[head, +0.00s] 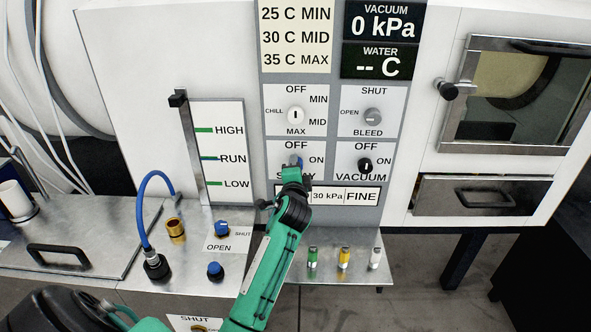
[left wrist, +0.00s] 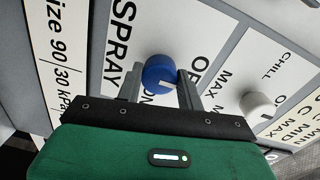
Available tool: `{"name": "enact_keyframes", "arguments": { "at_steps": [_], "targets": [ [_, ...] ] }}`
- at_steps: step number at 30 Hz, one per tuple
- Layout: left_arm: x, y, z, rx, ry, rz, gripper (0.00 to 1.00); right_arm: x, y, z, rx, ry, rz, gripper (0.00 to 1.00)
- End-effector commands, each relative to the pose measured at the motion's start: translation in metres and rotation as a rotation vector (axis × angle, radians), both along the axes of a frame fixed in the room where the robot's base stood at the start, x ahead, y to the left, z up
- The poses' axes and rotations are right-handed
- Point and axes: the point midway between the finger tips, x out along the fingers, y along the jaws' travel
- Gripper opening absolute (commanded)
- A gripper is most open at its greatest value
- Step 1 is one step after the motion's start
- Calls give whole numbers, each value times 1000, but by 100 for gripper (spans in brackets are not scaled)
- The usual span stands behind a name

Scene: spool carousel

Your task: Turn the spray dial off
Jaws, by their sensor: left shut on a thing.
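The spray dial (head: 296,159) is a blue knob on the grey panel, between its OFF and ON labels, and my left gripper partly hides it in the head view. In the left wrist view the blue spray dial (left wrist: 159,72) sits between the two grey fingers. My left gripper (head: 295,167) reaches up from below and is shut on the dial; it also shows in the left wrist view (left wrist: 158,88). A white mark shows on the dial's edge facing between OFF and ON; its exact setting is hard to tell. My right gripper is not in view.
The black vacuum dial (head: 365,165) is close on the right. The white chill dial (head: 296,116) is just above, and the grey bleed dial (head: 372,116) is above right. A small shelf (head: 328,279) with several coloured pegs lies below right of my arm.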

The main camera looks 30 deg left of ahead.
Motion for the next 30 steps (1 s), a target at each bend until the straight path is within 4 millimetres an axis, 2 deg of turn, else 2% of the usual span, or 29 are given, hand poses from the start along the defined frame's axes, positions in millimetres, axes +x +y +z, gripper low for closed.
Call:
{"name": "enact_keyframes", "arguments": {
  "at_steps": [8,9,12,23,26,30],
  "targets": [
    [0,0,-1,-3,2,1,15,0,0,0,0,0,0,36],
    [0,0,-1,-3,2,1,41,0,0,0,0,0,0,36],
    [0,0,-1,-2,2,0,59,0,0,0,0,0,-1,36],
    [-3,-2,-1,-1,1,0,59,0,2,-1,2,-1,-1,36],
    [-12,-8,-2,0,1,-1,59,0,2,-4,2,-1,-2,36],
    [-34,-21,-2,-2,0,-1,59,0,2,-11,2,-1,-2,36]
  ]
}}
